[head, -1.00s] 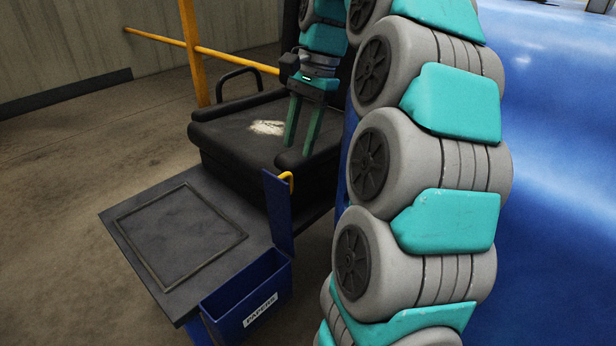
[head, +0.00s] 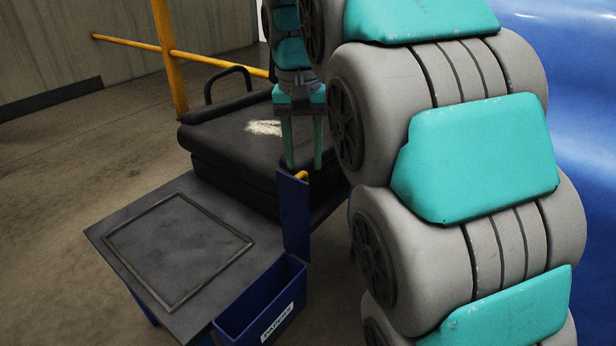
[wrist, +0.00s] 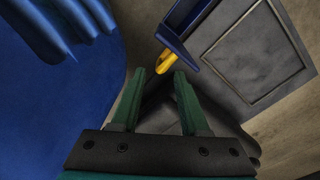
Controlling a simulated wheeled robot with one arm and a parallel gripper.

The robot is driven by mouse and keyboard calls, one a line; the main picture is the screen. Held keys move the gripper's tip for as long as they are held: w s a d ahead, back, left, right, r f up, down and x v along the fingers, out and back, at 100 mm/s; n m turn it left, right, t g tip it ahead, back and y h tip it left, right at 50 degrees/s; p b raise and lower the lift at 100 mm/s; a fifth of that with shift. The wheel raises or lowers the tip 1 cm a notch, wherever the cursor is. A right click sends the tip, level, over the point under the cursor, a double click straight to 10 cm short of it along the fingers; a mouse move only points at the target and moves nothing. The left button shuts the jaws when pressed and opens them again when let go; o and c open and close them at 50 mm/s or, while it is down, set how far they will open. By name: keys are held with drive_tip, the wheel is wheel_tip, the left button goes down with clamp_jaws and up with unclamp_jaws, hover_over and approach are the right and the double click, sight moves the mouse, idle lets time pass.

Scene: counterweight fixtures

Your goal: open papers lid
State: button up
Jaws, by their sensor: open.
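The blue papers box (head: 262,300) hangs at the front right side of the grey table and carries a white "PAPERS" label. Its blue lid (head: 295,215) stands upright at the back of the box, so the box is open at the top. A yellow handle (head: 301,175) sits at the lid's upper end. In the wrist view the handle (wrist: 166,62) lies just beyond the fingertips, with the lid (wrist: 172,38) beside it. My gripper (head: 304,166) is open and empty, pointing down close to the handle. It also shows in the wrist view (wrist: 158,75).
The grey table (head: 150,215) has a raised rectangular frame on top. A black padded seat (head: 225,140) with a black armrest stands behind it. A yellow rail (head: 215,62) runs behind. A large blue surface (wrist: 55,110) fills the left of the wrist view.

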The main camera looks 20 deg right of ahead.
sight(306, 177)
drive_tip(key=shift+d+f, duration=0.1)
drive_tip(key=shift+f, duration=2.5)
drive_tip(key=shift+c, duration=0.2)
clamp_jaws()
drive_tip(key=shift+d, duration=0.1)
